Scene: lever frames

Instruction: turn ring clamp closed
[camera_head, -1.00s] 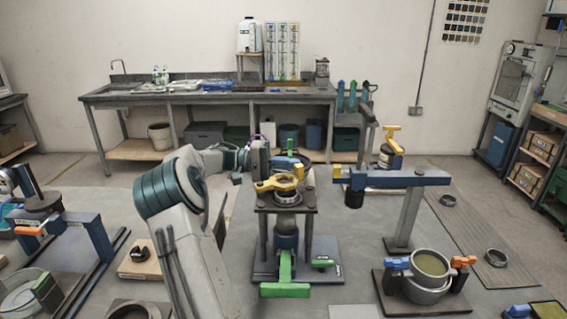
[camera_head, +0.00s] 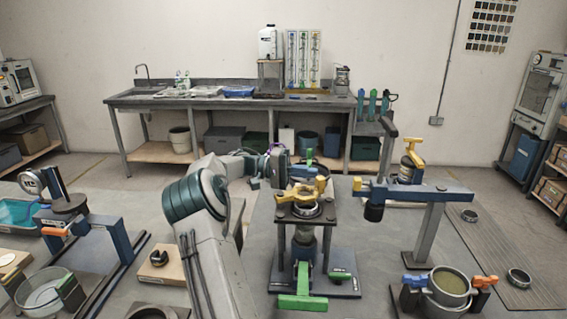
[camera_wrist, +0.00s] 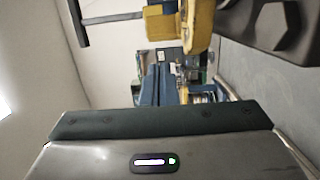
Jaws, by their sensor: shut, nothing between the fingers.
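The yellow ring clamp (camera_head: 297,195) sits around a round metal neck on top of a dark stand in the middle of the head view. A raised yellow block (camera_head: 321,184) stands at its right side. In the wrist view a yellow part (camera_wrist: 199,28), apparently of the clamp, shows close up at the top. My gripper (camera_head: 292,168) is just behind the clamp, shut and empty. Its fingertips are small and partly hidden, and I cannot tell whether they touch the clamp.
A green T-handle (camera_head: 302,301) sticks out low at the stand's front. To the right is a blue beam (camera_head: 430,192) on a grey post, with a pot (camera_head: 447,288) with blue and orange clips below it. A blue frame with an orange lever (camera_head: 55,232) stands left.

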